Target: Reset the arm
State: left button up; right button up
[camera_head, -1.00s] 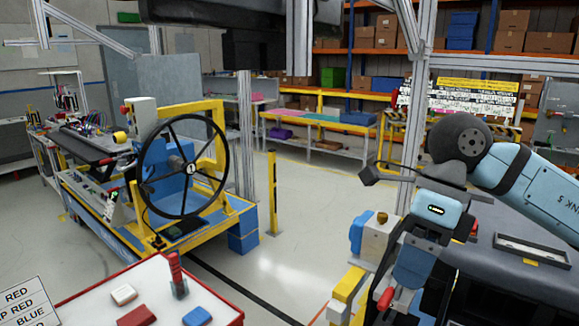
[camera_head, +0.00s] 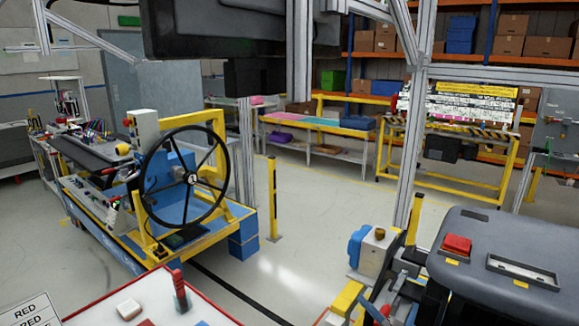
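Neither of my grippers shows in the head view, and no arm is clearly in view. The dark grey dashboard module (camera_head: 540,240) lies at the lower right, its top in plain sight. A red block (camera_head: 457,244) sits on its left part, beside a rectangular slot with a light rim (camera_head: 522,276). Whether anything is held by either gripper cannot be seen.
A black steering wheel (camera_head: 222,176) stands on a blue and yellow rig at left. A white, red-edged table (camera_head: 105,318) at lower left holds small blocks. A metal post (camera_head: 406,180) stands left of the dashboard.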

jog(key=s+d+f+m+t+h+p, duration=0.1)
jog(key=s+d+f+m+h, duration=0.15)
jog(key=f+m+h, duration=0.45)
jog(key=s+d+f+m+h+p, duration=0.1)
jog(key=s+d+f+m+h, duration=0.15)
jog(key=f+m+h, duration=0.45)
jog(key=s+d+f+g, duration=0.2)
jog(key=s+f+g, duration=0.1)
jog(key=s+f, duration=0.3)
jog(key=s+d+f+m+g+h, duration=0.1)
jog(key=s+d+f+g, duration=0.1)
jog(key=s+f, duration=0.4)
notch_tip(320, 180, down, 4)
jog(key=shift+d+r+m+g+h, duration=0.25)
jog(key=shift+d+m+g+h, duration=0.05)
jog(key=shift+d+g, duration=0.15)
